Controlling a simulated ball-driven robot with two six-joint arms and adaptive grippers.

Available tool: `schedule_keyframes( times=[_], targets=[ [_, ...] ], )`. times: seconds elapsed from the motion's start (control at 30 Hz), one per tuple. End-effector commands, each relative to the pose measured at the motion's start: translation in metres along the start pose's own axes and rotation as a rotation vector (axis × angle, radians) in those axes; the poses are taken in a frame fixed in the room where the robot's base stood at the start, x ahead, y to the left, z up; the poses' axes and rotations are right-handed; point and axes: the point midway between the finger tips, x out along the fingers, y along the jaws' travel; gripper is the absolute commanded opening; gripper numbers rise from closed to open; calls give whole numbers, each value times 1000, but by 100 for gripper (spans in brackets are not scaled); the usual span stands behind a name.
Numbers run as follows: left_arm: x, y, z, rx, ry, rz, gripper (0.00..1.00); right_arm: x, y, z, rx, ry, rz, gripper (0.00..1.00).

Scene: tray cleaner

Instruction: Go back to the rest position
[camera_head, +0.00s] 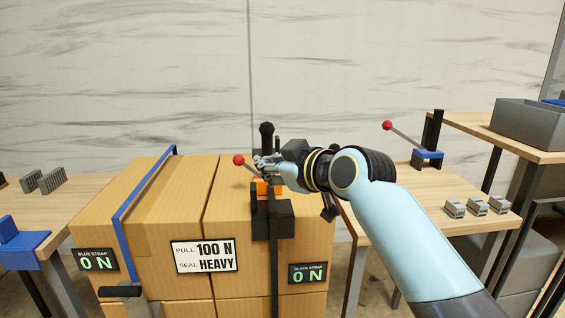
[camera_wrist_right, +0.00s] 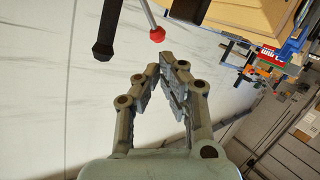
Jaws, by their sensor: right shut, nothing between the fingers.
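My right gripper (camera_head: 264,166) is above the top of the cardboard boxes (camera_head: 230,190), at the end of my pale blue right arm. In the right wrist view its fingers (camera_wrist_right: 168,62) meet at the tips with nothing between them. A red-knobbed lever (camera_head: 239,160) and a black upright handle (camera_head: 266,136) stand right by the gripper in the head view. In the wrist view the red knob (camera_wrist_right: 157,34) and a black handle (camera_wrist_right: 104,35) lie beyond the fingertips, apart from them. My left gripper is in neither view.
A blue strap (camera_head: 142,188) runs over the left box; a black strap tool (camera_head: 271,215) sits on the right one. The right table (camera_head: 430,190) bears grey clips (camera_head: 476,206) and a second red-knobbed lever (camera_head: 388,126). A grey bin (camera_head: 530,122) stands farther right.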

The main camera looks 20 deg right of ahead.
Motion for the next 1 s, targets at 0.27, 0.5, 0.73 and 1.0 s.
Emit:
schedule_keyframes(
  times=[0.27,0.5,0.73,1.0],
  targets=[
    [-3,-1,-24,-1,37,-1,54,-38,0,-2,0,1,0,0],
    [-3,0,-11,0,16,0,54,-45,-5,6,4,-14,-7,0],
    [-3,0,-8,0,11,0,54,-44,-53,126,49,-234,-87,0],
    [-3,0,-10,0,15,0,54,-92,-136,333,169,-607,-145,0]
  ],
)
